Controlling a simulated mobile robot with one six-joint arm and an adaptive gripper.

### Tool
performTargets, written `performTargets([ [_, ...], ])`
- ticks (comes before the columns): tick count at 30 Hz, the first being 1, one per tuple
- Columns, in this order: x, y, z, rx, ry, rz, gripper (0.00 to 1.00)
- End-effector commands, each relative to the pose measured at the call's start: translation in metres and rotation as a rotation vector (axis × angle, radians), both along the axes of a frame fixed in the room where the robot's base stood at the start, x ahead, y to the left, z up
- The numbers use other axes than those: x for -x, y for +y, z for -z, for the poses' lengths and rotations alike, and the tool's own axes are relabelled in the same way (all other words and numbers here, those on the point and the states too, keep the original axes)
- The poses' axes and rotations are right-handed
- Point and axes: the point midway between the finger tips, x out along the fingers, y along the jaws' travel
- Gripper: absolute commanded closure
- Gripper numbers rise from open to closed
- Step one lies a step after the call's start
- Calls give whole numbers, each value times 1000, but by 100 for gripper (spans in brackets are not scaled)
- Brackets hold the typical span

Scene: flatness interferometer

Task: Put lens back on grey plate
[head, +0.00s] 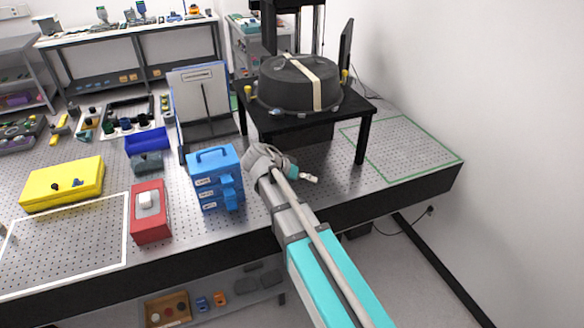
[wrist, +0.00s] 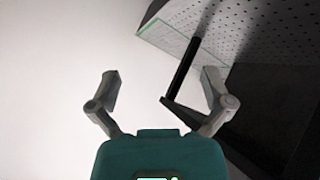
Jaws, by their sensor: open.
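I cannot pick out the lens or the grey plate for certain in either view. My gripper (wrist: 161,80) is open in the wrist view, its two fingers wide apart with nothing between them. In the head view my arm reaches over the table's front edge, and the gripper (head: 308,178) is small and partly hidden by the wrist. It appears near the front of the black stand (head: 318,112). A dark round instrument (head: 283,82) with a beige strap sits on that stand.
A blue drawer box (head: 215,176), a red box (head: 151,222) and a yellow case (head: 60,184) stand on the perforated table. A green-outlined area (head: 402,148) right of the stand is empty; part of it shows in the wrist view (wrist: 168,38). A white wall bounds the right.

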Motion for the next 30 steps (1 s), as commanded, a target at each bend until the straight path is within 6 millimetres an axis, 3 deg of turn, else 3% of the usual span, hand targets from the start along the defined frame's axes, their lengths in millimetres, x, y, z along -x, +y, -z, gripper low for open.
performTargets([
  [6,45,-46,38,-178,233,-93,0],
  [12,91,-73,68,-402,418,-259,0],
  [21,139,-86,88,-662,516,-514,0],
  [30,148,-86,89,-726,518,-595,0],
])
